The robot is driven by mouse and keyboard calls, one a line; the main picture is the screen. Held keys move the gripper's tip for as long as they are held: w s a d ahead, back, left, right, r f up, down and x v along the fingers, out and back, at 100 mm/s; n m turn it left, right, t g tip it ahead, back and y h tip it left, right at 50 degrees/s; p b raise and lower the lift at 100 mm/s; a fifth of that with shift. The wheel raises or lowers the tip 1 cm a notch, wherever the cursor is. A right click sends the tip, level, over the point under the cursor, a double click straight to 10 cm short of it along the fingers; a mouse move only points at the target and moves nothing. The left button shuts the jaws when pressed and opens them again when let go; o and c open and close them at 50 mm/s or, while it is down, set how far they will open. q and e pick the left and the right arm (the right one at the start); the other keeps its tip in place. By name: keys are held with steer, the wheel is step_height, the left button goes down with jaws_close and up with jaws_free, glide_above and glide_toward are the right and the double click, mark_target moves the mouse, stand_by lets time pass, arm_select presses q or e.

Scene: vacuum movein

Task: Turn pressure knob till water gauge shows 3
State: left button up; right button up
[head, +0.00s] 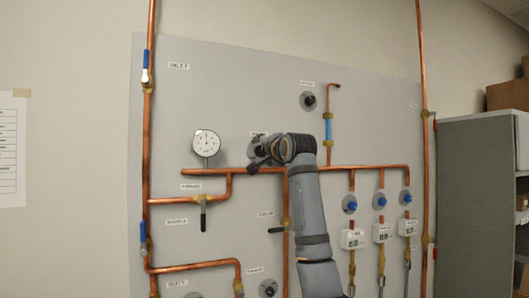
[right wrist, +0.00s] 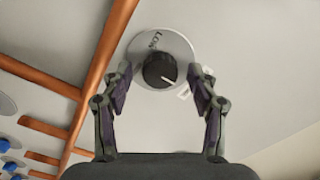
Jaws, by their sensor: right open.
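The round white water gauge (head: 206,143) is on the grey panel, left of my right gripper. Its needle points roughly upward; the numbers are too small to read. My right gripper (head: 260,152) is at the panel just right of the gauge and hides most of the knob there. In the right wrist view, the black knob (right wrist: 160,70) with a white pointer line sits on a round light plate (right wrist: 178,45) with partly readable lettering. The open fingers of my right gripper (right wrist: 160,80) stand on either side of the knob, with gaps showing. My left gripper is out of view.
Copper pipes (head: 330,168) run across the panel (head: 260,85) below the gauge, and one passes close to my fingers in the right wrist view (right wrist: 103,70). Several blue knobs (head: 350,205) and digital meters (head: 352,239) are at right. A grey shelf (head: 475,190) stands beyond.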

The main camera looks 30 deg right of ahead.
steer(key=v, duration=1.2)
steer(key=shift+f, duration=0.1)
